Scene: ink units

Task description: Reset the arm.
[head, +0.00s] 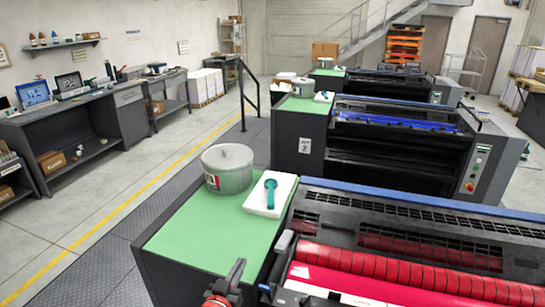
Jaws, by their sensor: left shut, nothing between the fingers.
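My left gripper (237,268) shows at the bottom edge, left of the red-inked press. It is shut and holds nothing. It is near the front of the green-topped cabinet (175,240), apart from the can and the scraper. A grey ink can (228,180) stands upright on the green top. A teal scraper (270,190) lies on a white pad (285,205) to the right of the can. My right gripper is not in view.
The near press (400,235) with red rollers (400,270) fills the lower right. More presses (395,130) stand behind it. A workbench (75,120) with screens lines the left wall. The floor aisle with a yellow line (120,215) is clear.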

